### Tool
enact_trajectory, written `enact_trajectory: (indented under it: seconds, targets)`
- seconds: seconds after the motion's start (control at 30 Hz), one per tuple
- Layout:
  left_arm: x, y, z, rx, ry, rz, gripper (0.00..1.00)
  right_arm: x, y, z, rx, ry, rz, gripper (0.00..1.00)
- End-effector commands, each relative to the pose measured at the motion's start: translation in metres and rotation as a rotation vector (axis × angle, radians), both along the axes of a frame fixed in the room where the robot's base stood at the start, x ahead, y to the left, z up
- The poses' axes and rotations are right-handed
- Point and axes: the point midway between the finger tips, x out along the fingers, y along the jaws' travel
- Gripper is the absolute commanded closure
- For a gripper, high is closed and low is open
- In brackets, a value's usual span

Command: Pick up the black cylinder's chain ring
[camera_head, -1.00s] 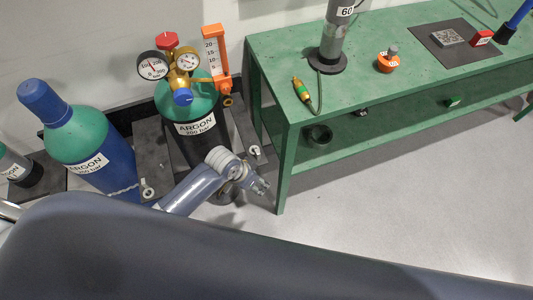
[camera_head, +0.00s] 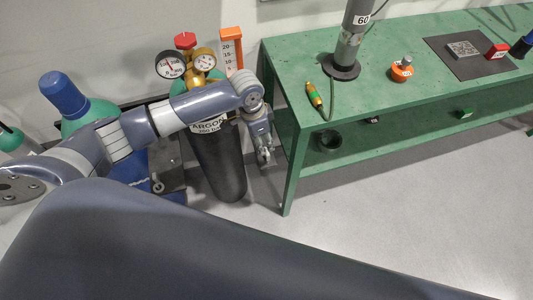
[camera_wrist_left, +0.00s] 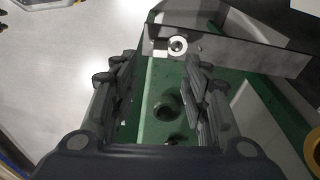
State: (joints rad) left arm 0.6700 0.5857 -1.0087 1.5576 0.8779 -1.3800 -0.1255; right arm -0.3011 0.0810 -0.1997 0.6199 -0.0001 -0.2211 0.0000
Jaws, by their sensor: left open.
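The black cylinder (camera_head: 222,170), labelled ARGON, stands left of the green bench, partly behind my left arm. A pale metal ring (camera_wrist_left: 177,45), seemingly the chain ring, shows at the edge of a grey bracket (camera_wrist_left: 235,50) in the left wrist view. My left gripper (camera_head: 264,158) points down between the black cylinder and the bench leg. In the left wrist view my left gripper (camera_wrist_left: 160,68) is open and empty, and the ring shows just past its fingertips, nearer the right finger. In the head view this ring is hidden or not distinguishable. My right gripper is not in view.
The green bench (camera_head: 300,100) stands close right of my gripper, with a dark round cup (camera_head: 329,142) on its lower shelf. Gauges (camera_head: 203,62) and an orange-framed scale (camera_head: 231,50) rise above the cylinder. Floor at right is clear.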

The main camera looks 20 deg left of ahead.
Motion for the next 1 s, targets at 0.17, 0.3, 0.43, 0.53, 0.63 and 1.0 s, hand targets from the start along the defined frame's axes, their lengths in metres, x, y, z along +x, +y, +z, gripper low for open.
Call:
enact_trajectory:
  seconds: [0.17,0.3,0.43,0.53,0.63,1.0]
  targets:
    - [0.002,-0.004,-0.027,-0.001,0.002,0.001,0.57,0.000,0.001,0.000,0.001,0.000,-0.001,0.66]
    - [0.003,-0.004,-0.035,-0.001,-0.001,0.000,0.57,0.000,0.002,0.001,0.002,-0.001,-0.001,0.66]
    - [0.003,-0.006,-0.048,0.000,0.001,0.000,0.57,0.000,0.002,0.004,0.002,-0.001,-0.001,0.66]
    - [0.005,-0.007,-0.061,0.000,0.002,0.002,0.57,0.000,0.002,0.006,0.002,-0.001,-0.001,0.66]
    - [0.006,-0.009,-0.075,-0.001,0.000,0.000,0.57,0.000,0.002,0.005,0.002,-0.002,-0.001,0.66]
    - [0.008,-0.010,-0.085,-0.001,-0.002,0.000,0.57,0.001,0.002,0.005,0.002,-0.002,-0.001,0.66]
